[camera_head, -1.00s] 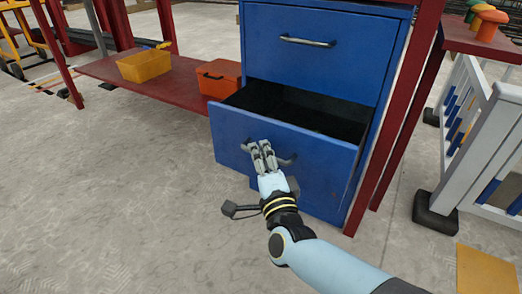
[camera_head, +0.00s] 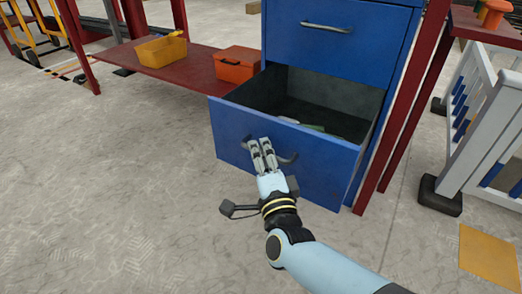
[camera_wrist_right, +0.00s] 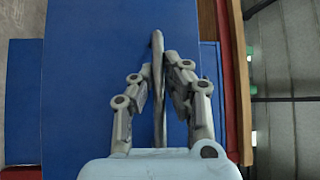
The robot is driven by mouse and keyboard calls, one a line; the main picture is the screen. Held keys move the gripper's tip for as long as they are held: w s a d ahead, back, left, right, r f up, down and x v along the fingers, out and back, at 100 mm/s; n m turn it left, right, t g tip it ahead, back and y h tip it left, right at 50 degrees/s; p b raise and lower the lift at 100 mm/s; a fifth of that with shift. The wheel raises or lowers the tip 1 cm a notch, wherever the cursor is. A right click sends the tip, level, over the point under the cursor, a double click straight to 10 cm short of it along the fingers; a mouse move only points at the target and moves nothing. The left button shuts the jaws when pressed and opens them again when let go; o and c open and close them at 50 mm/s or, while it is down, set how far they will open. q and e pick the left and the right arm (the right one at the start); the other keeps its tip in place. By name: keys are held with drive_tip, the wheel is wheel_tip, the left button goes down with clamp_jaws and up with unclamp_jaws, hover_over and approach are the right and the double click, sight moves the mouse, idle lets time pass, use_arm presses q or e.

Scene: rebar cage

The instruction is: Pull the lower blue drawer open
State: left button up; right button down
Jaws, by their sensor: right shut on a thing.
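The lower blue drawer (camera_head: 312,166) stands pulled well out of the blue cabinet (camera_head: 338,42) in the head view. Its inside is dark, with some pale item partly visible in it. My right gripper (camera_head: 260,144) is shut on the drawer's bar handle (camera_head: 288,158); both handle ends show beside the fingers. In the right wrist view the handle (camera_wrist_right: 158,85) runs between the two fingers of the right gripper (camera_wrist_right: 162,70), in front of the blue drawer face (camera_wrist_right: 95,80). My left gripper is not in view.
The upper drawer is shut, with its own handle (camera_head: 326,26). A red shelf (camera_head: 120,68) at left holds a yellow bin (camera_head: 161,50) and an orange box (camera_head: 237,65). A white barrier (camera_head: 484,120) stands at right. The concrete floor before the drawer is clear.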

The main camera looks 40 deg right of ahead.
drive_tip(key=c, duration=1.6)
unclamp_jaws()
drive_tip(key=shift+s+f, duration=0.15)
drive_tip(key=shift+f, duration=0.2)
drive_tip(key=shift+o, duration=1.1)
drive_tip(key=shift+r, duration=0.15)
drive_tip(key=v, duration=0.7)
drive_tip(key=shift+s, duration=0.2)
